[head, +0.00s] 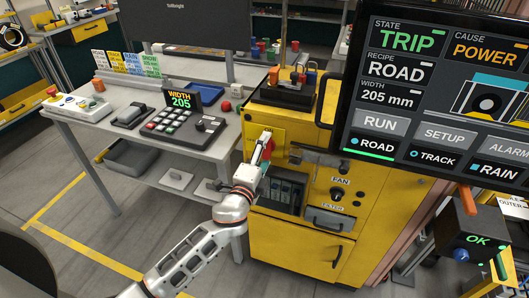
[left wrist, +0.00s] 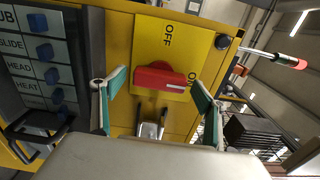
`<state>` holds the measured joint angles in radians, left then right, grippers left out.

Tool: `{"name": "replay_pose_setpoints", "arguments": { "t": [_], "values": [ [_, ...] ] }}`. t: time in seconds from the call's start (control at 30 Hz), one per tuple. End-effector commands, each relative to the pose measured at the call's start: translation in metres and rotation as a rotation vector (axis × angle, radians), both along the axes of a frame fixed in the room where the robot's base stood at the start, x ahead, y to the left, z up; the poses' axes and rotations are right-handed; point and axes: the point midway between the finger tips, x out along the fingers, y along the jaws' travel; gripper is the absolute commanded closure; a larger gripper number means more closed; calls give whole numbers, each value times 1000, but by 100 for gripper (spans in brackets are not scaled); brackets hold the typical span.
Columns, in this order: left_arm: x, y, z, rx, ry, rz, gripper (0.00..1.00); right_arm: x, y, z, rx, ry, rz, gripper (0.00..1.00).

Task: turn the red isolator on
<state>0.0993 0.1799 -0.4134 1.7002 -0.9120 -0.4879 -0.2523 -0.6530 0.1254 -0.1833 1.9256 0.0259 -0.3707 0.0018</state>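The red isolator handle (left wrist: 158,76) sits on a yellow plate (left wrist: 192,50) in the left wrist view. OFF is printed above it and ON by its right end. The handle lies level in that view, its white-marked end towards ON. My left gripper (left wrist: 158,102) is open, one teal fingertip to each side of the handle, with visible gaps. In the head view my left gripper (head: 264,150) is in front of the yellow cabinet (head: 310,236) and hides most of the handle. My right gripper is not in view.
A screen (head: 430,100) at the right reads TRIP, cause POWER. Labelled blue switches (left wrist: 48,75) sit left of the plate in the wrist view. A red-tipped rod (left wrist: 288,62) sticks out to the right. A grey bench (head: 150,125) stands left of the cabinet.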

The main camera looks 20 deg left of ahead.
Motion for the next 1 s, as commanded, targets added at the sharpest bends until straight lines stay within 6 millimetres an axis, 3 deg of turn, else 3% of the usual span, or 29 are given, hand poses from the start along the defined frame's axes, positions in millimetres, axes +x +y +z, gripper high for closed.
{"name": "replay_pose_setpoints", "arguments": {
  "t": [0.37, 0.8, 1.0],
  "values": [
    [-8, 1, -1, -2, 2, 1, 28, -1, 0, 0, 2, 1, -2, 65],
    [-88, 3, -2, -3, 3, 0, 28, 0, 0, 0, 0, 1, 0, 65],
    [-112, 4, -1, -2, 1, 1, 28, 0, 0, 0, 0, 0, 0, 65]
  ]
}}
